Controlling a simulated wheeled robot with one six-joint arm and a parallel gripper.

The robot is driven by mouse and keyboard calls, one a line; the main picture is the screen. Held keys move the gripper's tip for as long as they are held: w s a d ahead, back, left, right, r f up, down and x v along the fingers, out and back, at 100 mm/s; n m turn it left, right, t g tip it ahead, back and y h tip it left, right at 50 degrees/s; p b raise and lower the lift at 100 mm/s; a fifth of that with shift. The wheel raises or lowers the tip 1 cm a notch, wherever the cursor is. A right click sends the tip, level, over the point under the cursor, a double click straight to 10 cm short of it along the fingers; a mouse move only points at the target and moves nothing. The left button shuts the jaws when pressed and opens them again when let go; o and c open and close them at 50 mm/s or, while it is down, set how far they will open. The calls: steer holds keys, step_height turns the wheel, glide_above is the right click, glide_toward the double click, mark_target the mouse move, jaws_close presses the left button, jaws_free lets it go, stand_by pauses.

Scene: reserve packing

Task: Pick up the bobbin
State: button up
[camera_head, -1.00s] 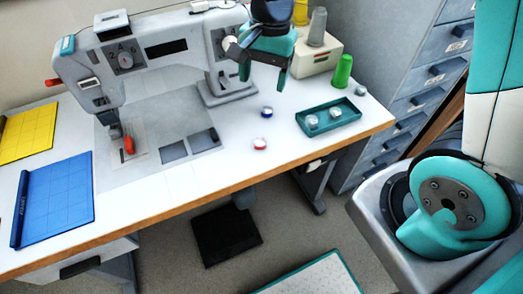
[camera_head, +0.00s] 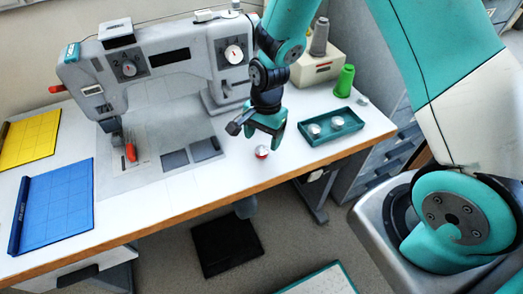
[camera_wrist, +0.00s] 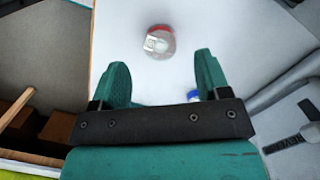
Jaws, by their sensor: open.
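A bobbin with red and white on it (camera_head: 262,153) lies on the white table, in front of the sewing machine. In the wrist view the red-marked bobbin (camera_wrist: 160,43) sits just beyond the fingertips, roughly centred between them. My gripper (camera_head: 263,139) is open and empty, low over the table and just behind this bobbin in the head view. In the wrist view both fingers of my gripper (camera_wrist: 162,66) are spread. A blue bobbin (camera_wrist: 192,94) shows only in part beside the right finger, and my gripper hides it in the head view.
A teal tray (camera_head: 333,138) with two pale bobbins stands to the right. A green spool (camera_head: 345,81) stands behind it. The sewing machine (camera_head: 155,60) is at the left back. The table's front edge (camera_head: 190,218) is near.

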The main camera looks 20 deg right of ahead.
mark_target(262, 148)
steer(key=f, duration=0.4)
steer(key=shift+s+a+f, duration=0.1)
steer(key=shift+a, duration=0.15)
steer(key=c, duration=1)
